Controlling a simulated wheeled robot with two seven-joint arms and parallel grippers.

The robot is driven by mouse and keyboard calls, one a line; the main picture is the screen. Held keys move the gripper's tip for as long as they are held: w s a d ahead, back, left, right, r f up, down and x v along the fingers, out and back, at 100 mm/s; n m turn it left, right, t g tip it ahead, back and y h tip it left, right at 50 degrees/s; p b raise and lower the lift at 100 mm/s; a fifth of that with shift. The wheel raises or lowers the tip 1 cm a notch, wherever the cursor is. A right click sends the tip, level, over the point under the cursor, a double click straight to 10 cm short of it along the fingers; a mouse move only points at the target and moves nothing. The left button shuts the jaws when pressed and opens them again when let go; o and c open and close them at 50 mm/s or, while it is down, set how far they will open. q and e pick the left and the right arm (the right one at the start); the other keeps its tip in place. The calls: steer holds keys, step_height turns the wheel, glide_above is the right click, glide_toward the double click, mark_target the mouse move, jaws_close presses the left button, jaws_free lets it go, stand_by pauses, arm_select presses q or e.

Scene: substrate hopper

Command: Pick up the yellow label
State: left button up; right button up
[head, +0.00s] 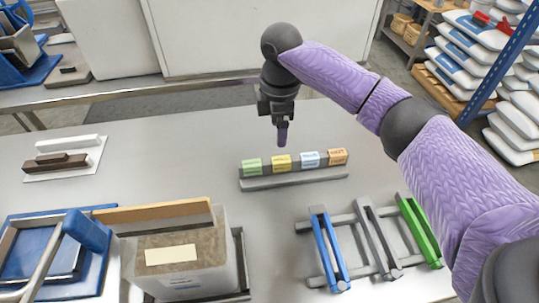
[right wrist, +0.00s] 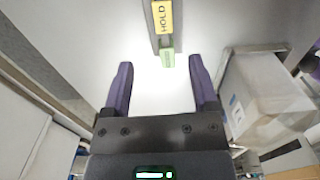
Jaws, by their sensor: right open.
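The yellow label (head: 282,162) stands in a grey holder strip (head: 295,180) on the metal table, between a green label (head: 252,167) and a pale blue label (head: 310,159). An orange label (head: 338,156) is at the strip's right end. In the right wrist view the yellow label (right wrist: 163,17) reads "HOLD" and lies beyond the fingertips, with the green label (right wrist: 167,57) nearer. My right gripper (head: 282,140) is above the table, behind the strip, pointing down. It is open and empty, its two purple fingers (right wrist: 160,62) apart. My left gripper is not in view.
A rack with blue, grey and green bars (head: 418,230) stands front right. A bin of brown substrate (head: 178,248) and a blue frame (head: 60,255) are front left. Brown and white pieces lie on a white sheet (head: 70,165). The table between strip and sheet is clear.

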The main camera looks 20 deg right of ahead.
mark_target(279, 160)
steer(key=shift+w+f, duration=0.1)
steer(key=shift+f, duration=0.3)
steer(key=f+b, duration=0.1)
steer(key=f, duration=0.2)
steer(key=f+b, duration=0.1)
steer(key=f, duration=0.2)
steer(key=f+b, duration=0.1)
steer(key=f, duration=0.2)
steer(key=shift+s+d, duration=0.1)
steer(key=shift+s, duration=0.3)
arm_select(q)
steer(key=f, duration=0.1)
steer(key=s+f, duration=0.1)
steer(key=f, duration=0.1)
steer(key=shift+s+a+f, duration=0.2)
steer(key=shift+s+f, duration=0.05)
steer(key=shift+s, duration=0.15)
arm_select(e)
jaws_close()
